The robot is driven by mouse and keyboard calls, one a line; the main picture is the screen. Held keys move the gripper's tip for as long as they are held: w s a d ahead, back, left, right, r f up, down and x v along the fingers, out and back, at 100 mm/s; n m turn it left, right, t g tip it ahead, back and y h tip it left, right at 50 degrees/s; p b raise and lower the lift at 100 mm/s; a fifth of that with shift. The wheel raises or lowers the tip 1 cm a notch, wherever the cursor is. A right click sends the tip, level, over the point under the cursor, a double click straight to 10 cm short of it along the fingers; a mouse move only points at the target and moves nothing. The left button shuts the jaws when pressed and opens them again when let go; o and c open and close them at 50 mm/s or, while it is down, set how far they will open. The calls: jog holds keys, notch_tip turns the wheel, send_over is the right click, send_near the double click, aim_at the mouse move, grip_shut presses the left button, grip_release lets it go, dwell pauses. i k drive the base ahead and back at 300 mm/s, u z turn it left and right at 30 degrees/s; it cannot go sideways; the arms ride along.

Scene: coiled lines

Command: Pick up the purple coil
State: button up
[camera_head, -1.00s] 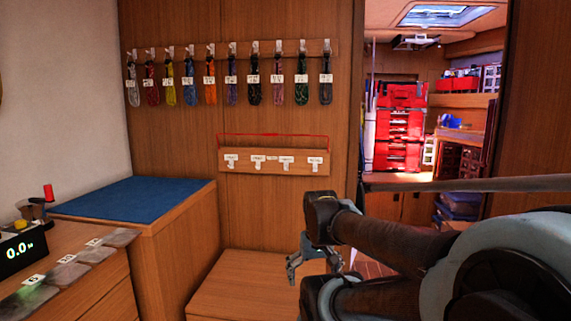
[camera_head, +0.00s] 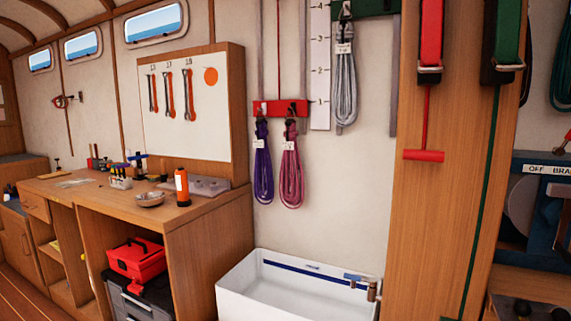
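The purple coil (camera_head: 263,172) hangs from a hook on the left of a red rail (camera_head: 281,109) on the white wall, with a small white tag near its top. A pink coil (camera_head: 291,176) hangs right beside it on the same rail, also tagged. A larger grey coil (camera_head: 344,75) hangs higher up to the right. My gripper is not in view now.
A white basin (camera_head: 297,290) stands below the coils. A wooden workbench (camera_head: 215,210) with an orange cylinder (camera_head: 182,187) and a bowl (camera_head: 149,199) is at left. A red handle (camera_head: 424,156) hangs on a wooden post (camera_head: 440,220) at right.

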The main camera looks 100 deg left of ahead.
aim_at(262, 152)
jog(key=u, duration=5.7)
jog(key=i, duration=0.5)
jog(key=u, duration=0.1)
